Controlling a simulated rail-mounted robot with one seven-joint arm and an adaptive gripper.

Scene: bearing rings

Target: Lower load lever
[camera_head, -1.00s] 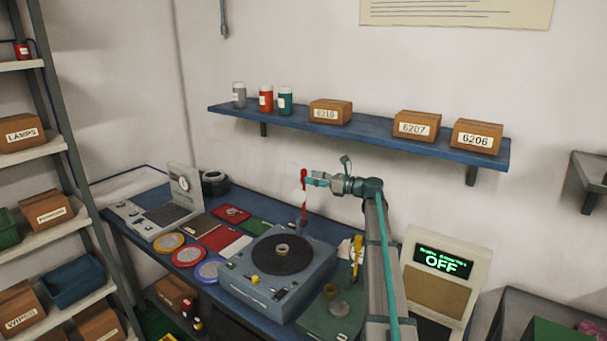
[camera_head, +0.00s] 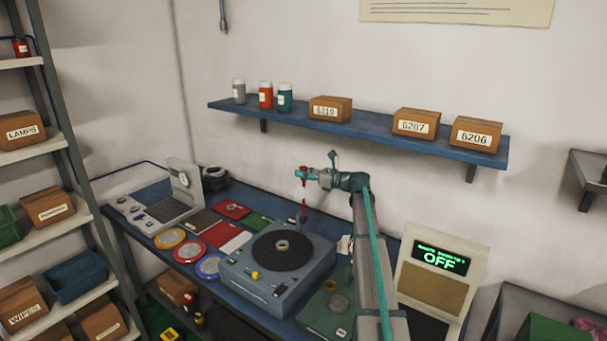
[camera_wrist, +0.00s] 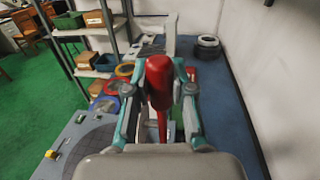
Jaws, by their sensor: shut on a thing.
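The load lever (camera_head: 304,208) is a red upright lever at the back of a grey-blue test machine (camera_head: 318,272) with a dark round turntable (camera_head: 281,251). My gripper (camera_head: 305,174) is at the lever's top, reaching in from the right. In the wrist view the lever's thick red end (camera_wrist: 159,82) stands between the two teal fingers of my gripper (camera_wrist: 160,100), which are shut on it. The lever's foot is partly hidden by the machine and by my gripper. A small ring (camera_head: 282,246) sits at the turntable's centre.
A blue wall shelf (camera_head: 370,128) with jars and boxes hangs above my arm. Right of the machine are a green box (camera_head: 322,312) and a display stand reading OFF (camera_head: 440,259).

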